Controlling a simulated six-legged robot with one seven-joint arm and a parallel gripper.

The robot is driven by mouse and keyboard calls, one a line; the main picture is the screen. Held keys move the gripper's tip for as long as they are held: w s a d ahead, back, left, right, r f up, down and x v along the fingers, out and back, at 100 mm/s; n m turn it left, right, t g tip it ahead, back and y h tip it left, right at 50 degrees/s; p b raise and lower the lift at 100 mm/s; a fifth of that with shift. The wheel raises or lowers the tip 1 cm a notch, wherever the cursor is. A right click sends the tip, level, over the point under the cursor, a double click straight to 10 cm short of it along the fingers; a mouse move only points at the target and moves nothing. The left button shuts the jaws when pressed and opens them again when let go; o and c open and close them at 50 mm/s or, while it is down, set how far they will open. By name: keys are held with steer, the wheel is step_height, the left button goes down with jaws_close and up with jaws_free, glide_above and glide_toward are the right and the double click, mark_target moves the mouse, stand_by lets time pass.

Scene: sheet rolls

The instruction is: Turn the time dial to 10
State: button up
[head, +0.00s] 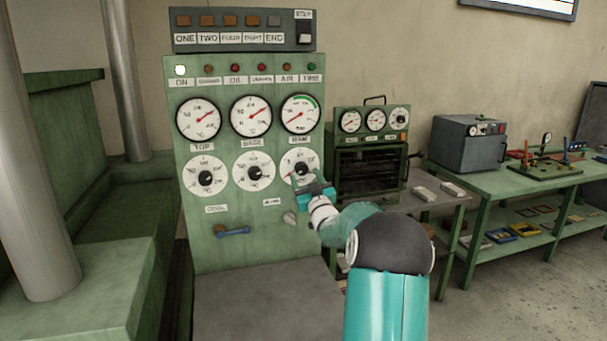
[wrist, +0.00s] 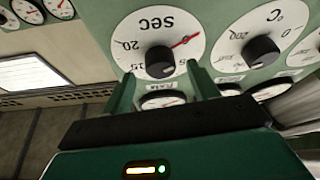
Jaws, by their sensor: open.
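The time dial (head: 287,163) is the right one in the lower row on the green panel, partly hidden behind my gripper (head: 313,188). In the wrist view, which is upside down, its white face (wrist: 160,35) reads SEC, with 20 at the left. Its black knob (wrist: 160,64) is at the middle, and a red pointer runs from it to the upper right, near where 0 would lie. The 10 mark is hidden. My gripper (wrist: 161,76) is open, its two green fingers at either side of the knob. I cannot tell whether they touch it.
The BASE dial (head: 254,171) and TOP dial (head: 205,177) sit left of it. Gauges (head: 300,114) are above. A small grey knob (head: 289,217) and a blue handle (head: 233,231) lie below. An oven-like unit (head: 368,170) stands close at the right.

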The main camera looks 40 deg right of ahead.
mark_target(301, 169)
steer(key=shift+x, duration=1.35)
steer(key=c, duration=1)
